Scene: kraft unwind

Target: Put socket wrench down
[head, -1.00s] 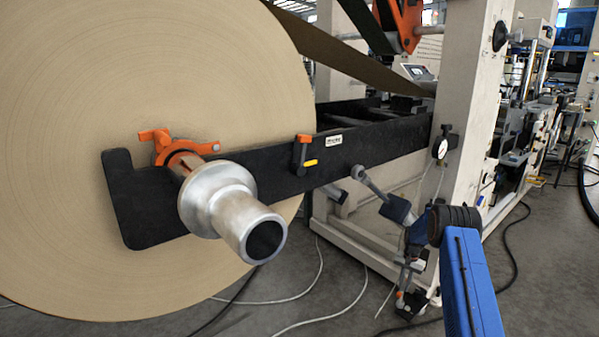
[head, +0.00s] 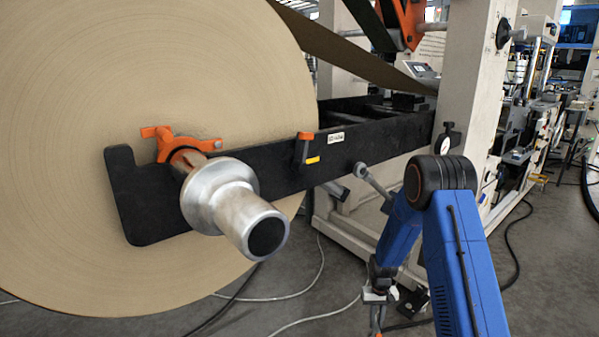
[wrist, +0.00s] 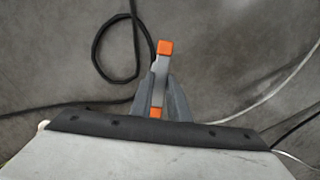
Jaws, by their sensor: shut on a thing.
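My gripper (wrist: 160,98) is shut on a slim grey tool with orange parts, which I take to be the socket wrench (wrist: 164,48). In the wrist view its orange end sticks out past the grey fingers, and another orange patch shows between them. The tool is over the grey concrete floor; its height cannot be told. In the head view my gripper (head: 377,312) hangs low at the bottom edge, below my blue arm. Small orange bits show there, and the lower end is cut off.
A large kraft paper roll (head: 90,60) fills the left, with a metal shaft end (head: 235,215) jutting out. A black support beam (head: 350,148) and the cream machine frame (head: 470,90) stand behind my arm. Cables (wrist: 112,75) lie on the floor (head: 545,270).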

